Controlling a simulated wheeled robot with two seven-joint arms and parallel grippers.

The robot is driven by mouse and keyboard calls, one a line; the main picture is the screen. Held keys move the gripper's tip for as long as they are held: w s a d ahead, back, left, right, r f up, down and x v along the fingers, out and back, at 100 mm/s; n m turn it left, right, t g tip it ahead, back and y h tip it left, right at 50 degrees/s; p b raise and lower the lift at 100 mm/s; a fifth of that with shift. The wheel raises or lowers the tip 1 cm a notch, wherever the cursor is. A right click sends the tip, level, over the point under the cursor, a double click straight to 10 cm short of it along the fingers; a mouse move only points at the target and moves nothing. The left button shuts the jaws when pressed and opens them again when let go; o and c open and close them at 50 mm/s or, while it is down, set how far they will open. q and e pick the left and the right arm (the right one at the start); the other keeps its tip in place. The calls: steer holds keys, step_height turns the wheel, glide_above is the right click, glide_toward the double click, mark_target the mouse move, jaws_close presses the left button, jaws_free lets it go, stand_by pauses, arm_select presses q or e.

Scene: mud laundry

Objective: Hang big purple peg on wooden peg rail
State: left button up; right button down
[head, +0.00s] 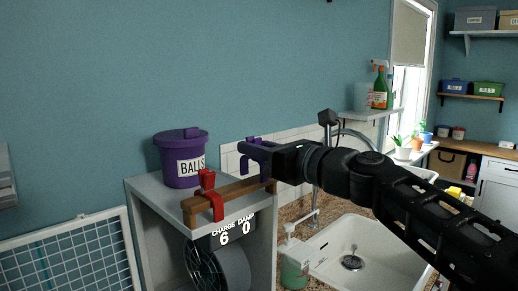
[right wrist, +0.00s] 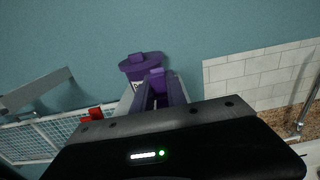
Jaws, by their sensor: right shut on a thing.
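The big purple peg (head: 246,165) is held in my right gripper (head: 262,149), just above and beside the right end of the wooden peg rail (head: 236,190). From this angle I cannot tell whether the peg touches the rail. In the right wrist view the purple peg (right wrist: 157,88) shows between the jaws, in front of the bucket. A red peg (head: 209,196) hangs over the rail left of the purple one; it also shows in the right wrist view (right wrist: 92,114). My left gripper is in neither view.
A purple bucket marked BALLS (head: 183,168) stands on the grey cabinet (head: 150,207) behind the rail. A white sink (head: 350,250) with a tap lies to the right. A wire-grid panel (head: 70,262) is at left.

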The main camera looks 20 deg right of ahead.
steer(key=shift+f+b, duration=1.25)
steer(key=shift+f, duration=0.6)
steer(key=c, duration=1.3)
jaws_free()
steer(key=shift+o, duration=0.2)
steer(key=shift+s, duration=0.1)
steer(key=v, duration=0.7)
steer(key=shift+s+d+b, duration=0.15)
steer(key=shift+s+b, duration=0.15)
steer(key=shift+b, duration=0.1)
